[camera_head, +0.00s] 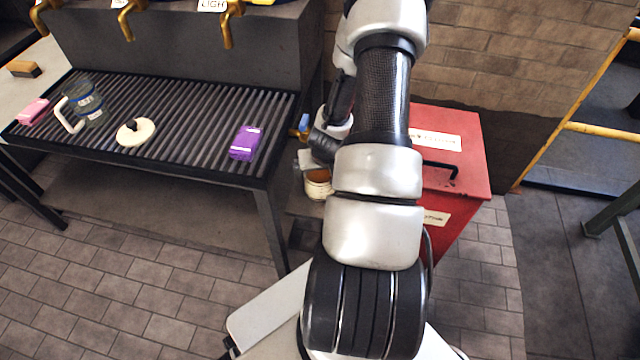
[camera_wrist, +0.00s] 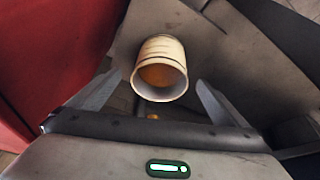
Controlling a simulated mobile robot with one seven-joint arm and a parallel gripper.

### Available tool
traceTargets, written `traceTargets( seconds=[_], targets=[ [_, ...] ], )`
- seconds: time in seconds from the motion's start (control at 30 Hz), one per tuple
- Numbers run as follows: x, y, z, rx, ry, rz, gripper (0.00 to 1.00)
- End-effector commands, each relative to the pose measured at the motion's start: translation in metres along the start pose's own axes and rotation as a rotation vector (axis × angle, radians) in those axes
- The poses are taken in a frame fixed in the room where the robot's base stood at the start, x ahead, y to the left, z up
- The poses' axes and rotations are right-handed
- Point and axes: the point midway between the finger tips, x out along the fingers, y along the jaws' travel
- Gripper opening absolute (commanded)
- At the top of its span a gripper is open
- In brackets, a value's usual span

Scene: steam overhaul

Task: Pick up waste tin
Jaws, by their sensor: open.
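The waste tin (camera_wrist: 160,68) is a cream-coloured cylinder with darker bands and an orange-brown inside. In the wrist view its open mouth faces the camera, between and beyond my gripper's fingers. It also shows in the head view as a pale tin (camera_head: 318,184), partly hidden under my wrist, between the grated table and the red bin. My gripper (camera_wrist: 155,95) is open, with one finger on each side of the tin in the wrist view. I cannot tell whether either finger touches it.
A red bin (camera_head: 468,150) with a black handle stands close to the right of the tin. The slatted table (camera_head: 190,120) at left carries a purple box (camera_head: 245,143), a round cream lid (camera_head: 136,131), a glass mug (camera_head: 85,102) and a pink box (camera_head: 33,111). Brass taps hang above it.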

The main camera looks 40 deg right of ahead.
Motion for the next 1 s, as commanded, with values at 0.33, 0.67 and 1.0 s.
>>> traceTargets(
  seconds=[0.33,0.67,1.0],
  targets=[
    [0.045,-0.001,-0.001,0.002,0.0,0.0,0.98],
    [0.052,-0.001,-0.002,0.001,0.001,0.001,0.98],
    [0.052,-0.002,-0.002,0.001,0.001,0.0,0.44]
  ],
)
